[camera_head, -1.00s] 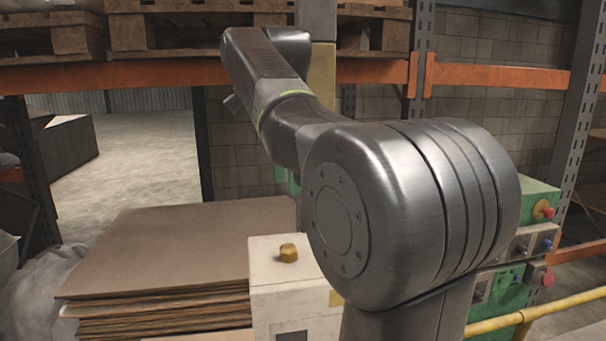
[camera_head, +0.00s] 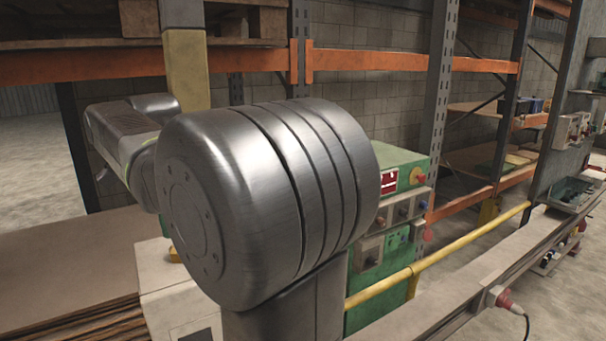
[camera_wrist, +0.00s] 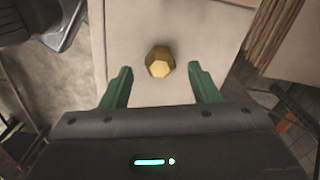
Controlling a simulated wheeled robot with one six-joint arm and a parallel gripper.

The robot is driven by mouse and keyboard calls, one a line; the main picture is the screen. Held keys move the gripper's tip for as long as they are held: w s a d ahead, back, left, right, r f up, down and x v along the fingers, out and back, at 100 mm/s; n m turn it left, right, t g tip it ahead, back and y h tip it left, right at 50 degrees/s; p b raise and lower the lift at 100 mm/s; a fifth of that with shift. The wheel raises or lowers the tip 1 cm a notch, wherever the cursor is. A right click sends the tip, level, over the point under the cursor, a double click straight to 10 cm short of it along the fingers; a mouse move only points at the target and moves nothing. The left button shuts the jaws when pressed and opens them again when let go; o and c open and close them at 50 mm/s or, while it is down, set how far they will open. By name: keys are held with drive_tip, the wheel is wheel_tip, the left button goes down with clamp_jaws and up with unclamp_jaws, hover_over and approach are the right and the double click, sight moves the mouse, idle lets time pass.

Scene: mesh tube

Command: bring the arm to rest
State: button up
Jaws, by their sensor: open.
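My gripper (camera_wrist: 160,88) shows in the wrist view with its two green fingers apart and nothing between them. Beyond the fingertips is a brass-coloured hexagonal piece (camera_wrist: 160,62) on top of a pale box-like stand (camera_wrist: 122,40). I cannot tell the exact gap between the fingers and the piece. In the head view my arm is folded in the foreground and hides most of the stand (camera_head: 182,300). Only a sliver of the brass piece shows there beside the arm.
A stack of brown sheets (camera_head: 70,265) lies at the left. A green control cabinet (camera_head: 385,240) with knobs stands behind the arm. A yellow rail (camera_head: 460,250) and a grey conveyor-like beam (camera_head: 470,285) run to the right. Orange racking (camera_head: 370,60) stands behind.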

drive_tip(key=shift+f, duration=0.9)
drive_tip(key=shift+r, duration=0.15)
